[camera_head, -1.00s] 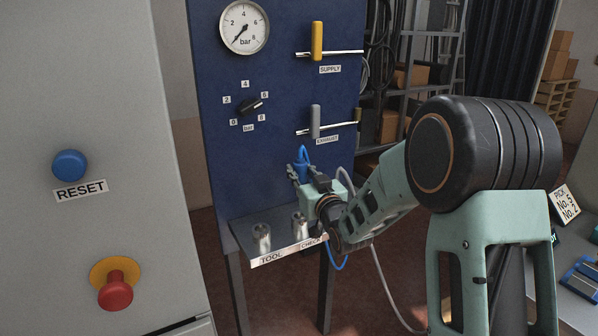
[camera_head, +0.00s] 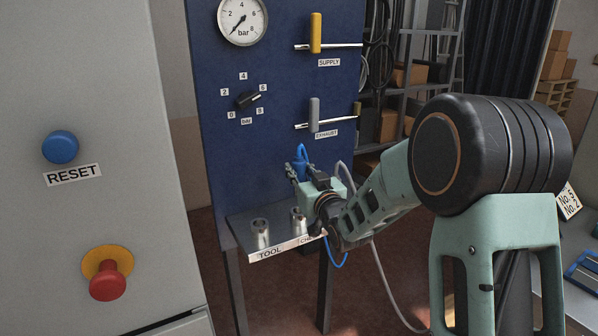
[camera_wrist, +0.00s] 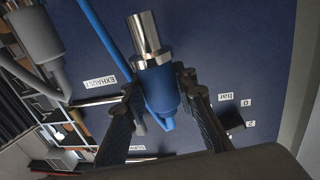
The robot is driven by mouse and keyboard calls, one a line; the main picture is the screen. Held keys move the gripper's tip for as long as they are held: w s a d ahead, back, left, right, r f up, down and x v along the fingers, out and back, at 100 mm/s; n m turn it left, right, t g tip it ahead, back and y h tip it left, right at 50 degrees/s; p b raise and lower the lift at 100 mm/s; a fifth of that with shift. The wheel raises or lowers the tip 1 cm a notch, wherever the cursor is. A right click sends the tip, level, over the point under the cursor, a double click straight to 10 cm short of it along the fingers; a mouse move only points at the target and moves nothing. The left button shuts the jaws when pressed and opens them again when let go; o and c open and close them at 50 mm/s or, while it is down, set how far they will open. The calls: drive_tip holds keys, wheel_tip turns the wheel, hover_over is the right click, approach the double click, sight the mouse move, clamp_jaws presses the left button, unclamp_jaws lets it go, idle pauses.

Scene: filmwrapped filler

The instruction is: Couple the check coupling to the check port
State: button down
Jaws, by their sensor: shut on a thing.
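My gripper (camera_head: 301,172) is shut on a blue coupling (camera_head: 302,155), in front of the blue panel above the small shelf. In the wrist view my gripper's fingers (camera_wrist: 160,92) close on both sides of the coupling's blue body (camera_wrist: 160,94), and its silver metal end (camera_wrist: 144,38) sticks out beyond them. A blue hose runs from it. The check port (camera_head: 298,220) is a silver upright socket at the right of the shelf, above the partly hidden CHECK label. The coupling is apart from it, higher and farther back. The TOOL port (camera_head: 260,234) stands to its left.
The shelf (camera_head: 238,222) projects from the blue panel (camera_head: 245,170). Above are a pressure gauge (camera_head: 242,22), a black knob (camera_head: 247,100), a yellow SUPPLY lever (camera_head: 315,32) and a grey EXHAUST lever (camera_head: 314,114). A cabinet with an emergency stop (camera_head: 107,284) stands at left.

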drive_tip(key=shift+f+b, duration=4)
drive_tip(key=shift+b, duration=0.3)
drive_tip(key=shift+f+b, duration=0.35)
drive_tip(key=shift+b, duration=0.25)
drive_tip(key=c, duration=1.5)
unclamp_jaws()
